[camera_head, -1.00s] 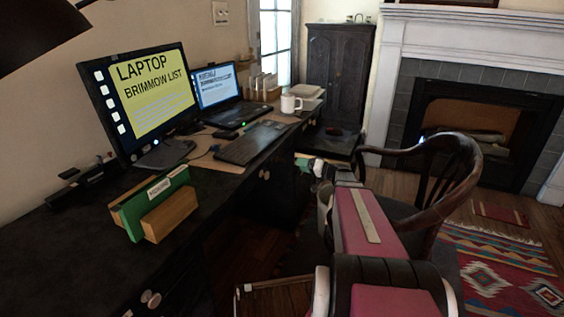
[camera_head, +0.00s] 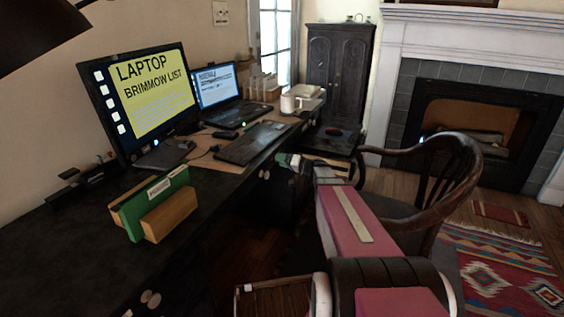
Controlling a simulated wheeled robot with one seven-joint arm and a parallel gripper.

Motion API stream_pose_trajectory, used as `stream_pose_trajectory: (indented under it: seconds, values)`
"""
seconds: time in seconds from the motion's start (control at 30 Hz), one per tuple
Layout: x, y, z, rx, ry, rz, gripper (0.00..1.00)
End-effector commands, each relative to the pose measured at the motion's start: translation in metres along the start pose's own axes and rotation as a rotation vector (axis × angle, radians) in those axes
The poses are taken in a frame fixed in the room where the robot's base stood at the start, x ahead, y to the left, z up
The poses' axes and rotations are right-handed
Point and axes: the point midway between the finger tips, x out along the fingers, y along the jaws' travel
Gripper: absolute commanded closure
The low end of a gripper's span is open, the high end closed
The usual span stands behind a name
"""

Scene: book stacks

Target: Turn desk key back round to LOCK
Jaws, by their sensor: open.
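The dark desk (camera_head: 60,262) runs along the left wall, with its drawer fronts facing my arm. Small light round knobs or fittings show on its front, one near the far drawers (camera_head: 264,174) and others near the bottom (camera_head: 151,299). I cannot tell which of them is the key or its lock, or which way the key points. My gripper (camera_head: 288,160) is at the end of my pink arm, close to the desk's front edge just right of the keyboard. It is open and small in view; I see nothing held in it.
A wooden chair (camera_head: 455,170) stands close to the right of my arm. Dark floor lies between.

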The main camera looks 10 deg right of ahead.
Motion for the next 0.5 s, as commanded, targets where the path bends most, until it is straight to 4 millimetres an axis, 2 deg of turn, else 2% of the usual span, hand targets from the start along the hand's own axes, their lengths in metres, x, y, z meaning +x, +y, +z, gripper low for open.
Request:
stream_pose_trajectory:
  seconds: [0.03, 0.07, 0.1, 0.2, 0.5]
  values:
    - [-0.0001, -0.0001, 0.0000, 0.000, 0.000, 0.000, 0.40]
    - [-0.0001, 0.0000, 0.0000, 0.000, 0.000, 0.000, 0.47]
    - [-0.0001, -0.0001, 0.0000, 0.000, 0.000, 0.000, 0.60]
    - [-0.0002, 0.0000, 0.0000, 0.000, 0.000, 0.000, 0.90]
    - [-0.0002, 0.0000, 0.0001, 0.018, 0.000, 0.000, 0.90]
